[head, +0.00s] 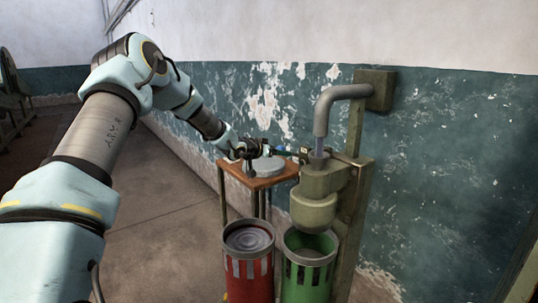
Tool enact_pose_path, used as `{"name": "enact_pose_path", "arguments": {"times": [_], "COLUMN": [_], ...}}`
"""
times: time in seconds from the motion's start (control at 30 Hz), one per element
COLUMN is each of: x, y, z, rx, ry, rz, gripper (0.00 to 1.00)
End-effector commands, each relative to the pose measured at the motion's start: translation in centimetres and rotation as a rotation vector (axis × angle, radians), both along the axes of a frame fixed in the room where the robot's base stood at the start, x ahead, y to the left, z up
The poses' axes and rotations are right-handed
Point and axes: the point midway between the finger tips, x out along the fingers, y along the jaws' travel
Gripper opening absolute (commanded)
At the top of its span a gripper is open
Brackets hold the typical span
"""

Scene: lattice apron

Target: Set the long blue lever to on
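A green-grey machine (322,190) stands against the wall, with a thick grey bent pipe (322,115) coming down into its top. A thin dark-blue lever (286,152) sticks out to the left from the machine's upper part, roughly level. My gripper (270,149) is at the left end of this lever, small and dark in the view. The lever's end is partly hidden by the gripper. I cannot tell whether the fingers are closed on it or only beside it.
A small wooden table (240,174) with a round grey disc (268,167) on it stands below my gripper. A red bin (248,270) and a green bin (306,279) stand in front of and below the machine. The floor at left is open.

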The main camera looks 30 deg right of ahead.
Motion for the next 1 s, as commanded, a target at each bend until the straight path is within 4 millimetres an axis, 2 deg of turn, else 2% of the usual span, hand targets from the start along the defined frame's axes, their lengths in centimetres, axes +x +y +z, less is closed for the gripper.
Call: {"name": "enact_pose_path", "arguments": {"times": [0.2, 0.4, 1.0], "x": [-1.5, -2.3, -2.4], "y": [3.7, 5.5, 6.1], "z": [1.4, 2.4, 2.5], "rx": [0.000, -0.002, 0.005], "ry": [-0.002, -0.003, -0.001], "rz": [0.002, 0.001, 0.005], "gripper": [0.76, 0.76, 0.76]}}
